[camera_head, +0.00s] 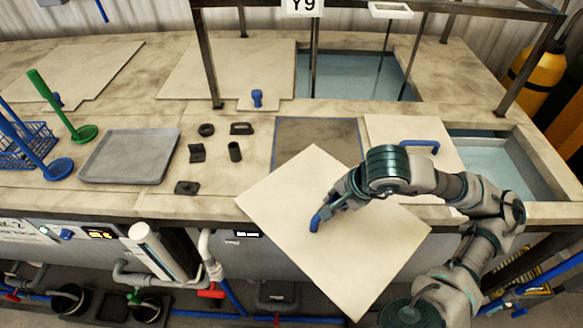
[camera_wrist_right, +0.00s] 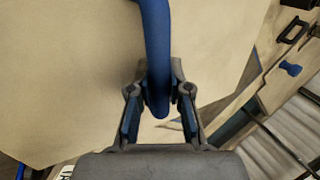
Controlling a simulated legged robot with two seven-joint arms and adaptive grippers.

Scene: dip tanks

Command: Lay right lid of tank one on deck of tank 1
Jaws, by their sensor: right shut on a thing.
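A pale square lid (camera_head: 290,195) with a blue handle (camera_head: 318,219) hangs at a tilt over the front edge of the deck (camera_head: 215,207), its lower corner reaching down in front of the tank side. My right gripper (camera_head: 327,210) is shut on the blue handle. The right wrist view shows both fingers of the gripper (camera_wrist_right: 160,92) around the handle (camera_wrist_right: 156,45), with the lid (camera_wrist_right: 70,70) behind it. Another pale lid (camera_head: 390,128) with a blue handle lies behind my right arm. My left gripper is not in view.
An open tank with water (camera_head: 495,160) is at right; another (camera_head: 350,75) is at the back. A dark plate (camera_head: 318,135) lies behind the held lid. Left of it are small dark parts (camera_head: 235,151), a grey tray (camera_head: 130,156) and a blue basket (camera_head: 35,143).

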